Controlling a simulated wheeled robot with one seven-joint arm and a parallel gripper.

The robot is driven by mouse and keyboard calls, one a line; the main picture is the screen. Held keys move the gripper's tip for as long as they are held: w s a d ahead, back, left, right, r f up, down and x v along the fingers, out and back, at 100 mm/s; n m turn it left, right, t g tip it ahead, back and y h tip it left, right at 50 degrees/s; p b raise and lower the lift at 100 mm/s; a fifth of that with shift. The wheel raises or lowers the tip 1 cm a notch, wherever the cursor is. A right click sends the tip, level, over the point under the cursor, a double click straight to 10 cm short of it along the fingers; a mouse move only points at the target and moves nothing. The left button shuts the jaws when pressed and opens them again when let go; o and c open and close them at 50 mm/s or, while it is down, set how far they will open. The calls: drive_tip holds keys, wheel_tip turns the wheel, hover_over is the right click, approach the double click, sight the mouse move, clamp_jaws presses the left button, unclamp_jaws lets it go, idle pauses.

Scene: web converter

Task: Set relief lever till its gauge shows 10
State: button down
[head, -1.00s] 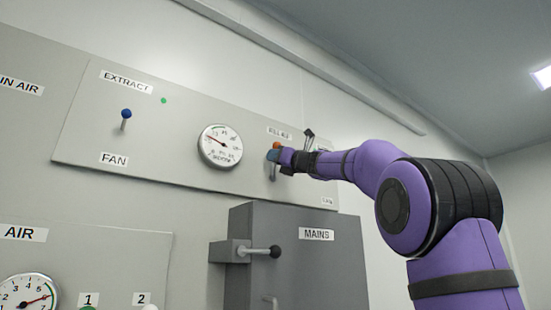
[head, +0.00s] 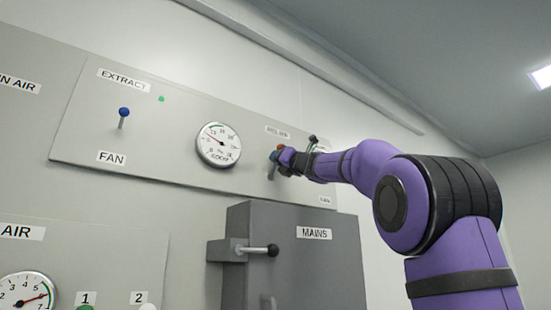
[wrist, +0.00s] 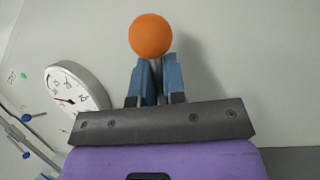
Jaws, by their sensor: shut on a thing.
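The relief lever shows as an orange ball knob (wrist: 150,36) in the wrist view, with its stem hidden between my fingers. In the head view the small orange knob (head: 280,147) shows at my gripper (head: 276,158), on the right part of the upper panel. My gripper (wrist: 155,80) is shut on the lever just below the knob, with blue fingers either side. The round white gauge (head: 219,145) is left of the lever. The gauge also shows in the wrist view (wrist: 76,88).
A blue-knobbed FAN lever (head: 123,113) and a green lamp (head: 161,99) are on the same panel, to the left. The grey MAINS box (head: 310,265) with a black-knobbed handle (head: 272,250) juts out below. Another gauge (head: 37,292) is at lower left.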

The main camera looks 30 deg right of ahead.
drive_tip(key=c, duration=1.5)
unclamp_jaws()
drive_tip(key=shift+o, duration=0.2)
drive_tip(key=v, duration=1)
drive_tip(key=shift+s+f, duration=0.2)
drive_tip(key=shift+s, duration=0.15)
drive_tip(key=shift+d, duration=0.1)
